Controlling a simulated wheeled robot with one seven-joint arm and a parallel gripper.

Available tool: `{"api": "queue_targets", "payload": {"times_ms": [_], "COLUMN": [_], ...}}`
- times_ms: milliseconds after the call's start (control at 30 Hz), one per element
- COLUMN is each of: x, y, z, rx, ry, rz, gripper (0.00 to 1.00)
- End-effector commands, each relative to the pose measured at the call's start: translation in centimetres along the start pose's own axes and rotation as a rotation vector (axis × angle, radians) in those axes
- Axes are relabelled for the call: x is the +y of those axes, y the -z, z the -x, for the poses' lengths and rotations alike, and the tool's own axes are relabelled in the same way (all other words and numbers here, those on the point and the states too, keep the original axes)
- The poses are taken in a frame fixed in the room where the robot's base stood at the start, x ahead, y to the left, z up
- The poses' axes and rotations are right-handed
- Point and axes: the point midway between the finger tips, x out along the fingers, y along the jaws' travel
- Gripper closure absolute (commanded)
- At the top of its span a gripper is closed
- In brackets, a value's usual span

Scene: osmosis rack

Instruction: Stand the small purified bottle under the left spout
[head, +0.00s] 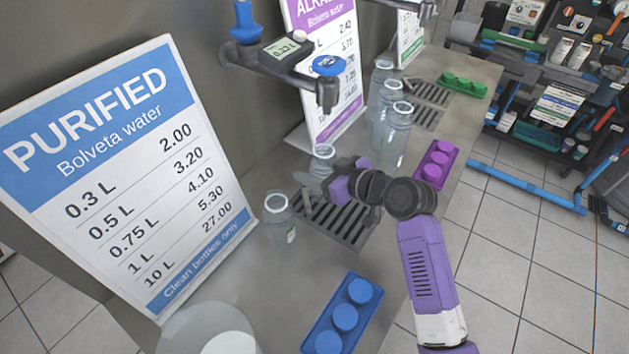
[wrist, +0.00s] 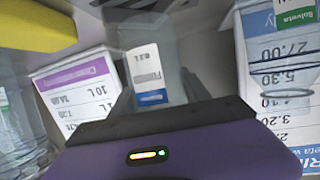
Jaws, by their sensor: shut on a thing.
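A small clear bottle (head: 322,160) is held by my gripper (head: 338,186) near the back of the dark slotted drip tray (head: 350,224). In the wrist view the bottle (wrist: 146,62) shows between the two fingers (wrist: 158,98), with a white and blue label. I cannot tell whether its base touches the tray. Above the tray is the purified tap, with a left spout (head: 228,55) and a right spout (head: 327,97) under blue knobs. The held bottle is nearer the right spout in the head view.
Another clear bottle (head: 278,222) stands left of the tray, beside the PURIFIED sign (head: 120,170). Taller bottles (head: 394,138) stand to the right near the ALKALINE sign (head: 325,65). Blue caps (head: 345,316) and purple caps (head: 436,165) sit in holders along the counter's front edge.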

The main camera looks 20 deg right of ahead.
Motion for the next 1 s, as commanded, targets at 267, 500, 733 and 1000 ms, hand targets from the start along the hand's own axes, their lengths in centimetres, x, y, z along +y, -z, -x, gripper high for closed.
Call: {"api": "queue_targets", "payload": {"times_ms": [267, 500, 733, 1000], "x": [-0.1, 0.0, 0.0, 0.0], "y": [-2.7, -3.7, -4.0, -3.9], "z": [-1.1, -1.5, -1.7, -1.6], "rx": [-0.003, 0.001, 0.0, 0.0], "ry": [0.001, 0.0, 0.0, 0.0], "rz": [-0.002, 0.0, 0.0, 0.0], "gripper": [0.83, 0.83, 0.83, 0.23]}}
